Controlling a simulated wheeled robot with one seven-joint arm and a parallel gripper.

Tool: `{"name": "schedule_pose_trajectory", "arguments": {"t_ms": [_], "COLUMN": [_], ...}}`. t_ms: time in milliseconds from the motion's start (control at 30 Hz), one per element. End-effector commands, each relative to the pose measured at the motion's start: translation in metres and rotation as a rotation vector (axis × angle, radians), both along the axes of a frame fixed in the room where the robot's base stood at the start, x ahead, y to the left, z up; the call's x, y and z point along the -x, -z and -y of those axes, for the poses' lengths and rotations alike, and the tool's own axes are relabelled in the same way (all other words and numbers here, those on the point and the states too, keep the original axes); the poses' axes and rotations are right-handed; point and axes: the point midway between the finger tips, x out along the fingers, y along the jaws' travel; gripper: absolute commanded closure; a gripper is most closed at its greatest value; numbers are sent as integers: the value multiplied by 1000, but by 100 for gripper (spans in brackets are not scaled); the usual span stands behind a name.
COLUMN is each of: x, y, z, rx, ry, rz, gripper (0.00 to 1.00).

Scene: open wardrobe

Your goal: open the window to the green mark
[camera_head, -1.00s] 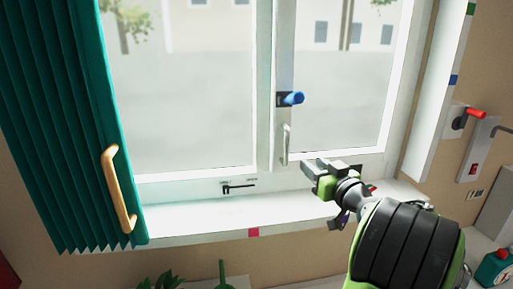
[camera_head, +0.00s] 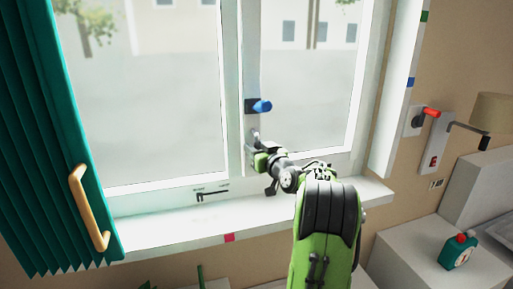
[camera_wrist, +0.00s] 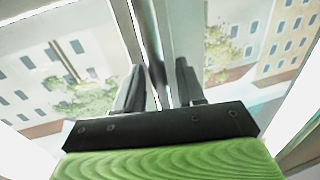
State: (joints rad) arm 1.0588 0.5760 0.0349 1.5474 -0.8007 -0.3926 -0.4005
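The window has a left pane (camera_head: 150,90) and a right pane (camera_head: 310,85) in white frames, and both look closed. A pale upright pull handle sits low on the middle frame, mostly hidden behind my gripper (camera_head: 257,150). A blue knob (camera_head: 262,106) on a dark plate is above it. The green mark (camera_head: 424,16) is high on the white strip at the right. In the wrist view my gripper (camera_wrist: 157,80) has its two dark fingers apart, with a slim pale bar between them; I cannot tell whether they touch it.
A blue mark (camera_head: 411,82) sits lower on the right strip, a pink mark (camera_head: 229,238) on the sill edge (camera_head: 180,242). A teal curtain (camera_head: 40,130) with a wooden handle (camera_head: 88,208) hangs left. A red lever (camera_head: 431,112) and a teal bottle (camera_head: 457,250) are at right.

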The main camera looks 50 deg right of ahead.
Motion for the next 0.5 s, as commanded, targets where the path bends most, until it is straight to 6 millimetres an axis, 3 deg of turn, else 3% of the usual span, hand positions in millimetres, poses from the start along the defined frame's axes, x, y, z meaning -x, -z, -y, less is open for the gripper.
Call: {"name": "schedule_pose_trajectory", "arguments": {"t_ms": [100, 367, 500], "x": [0, 1, 1], "y": [1, 1, 1], "z": [0, 0, 0], "rx": [0, 0, 0], "ry": [0, 0, 0], "rz": [-1, -1, -1], "gripper": [61, 100, 100]}}
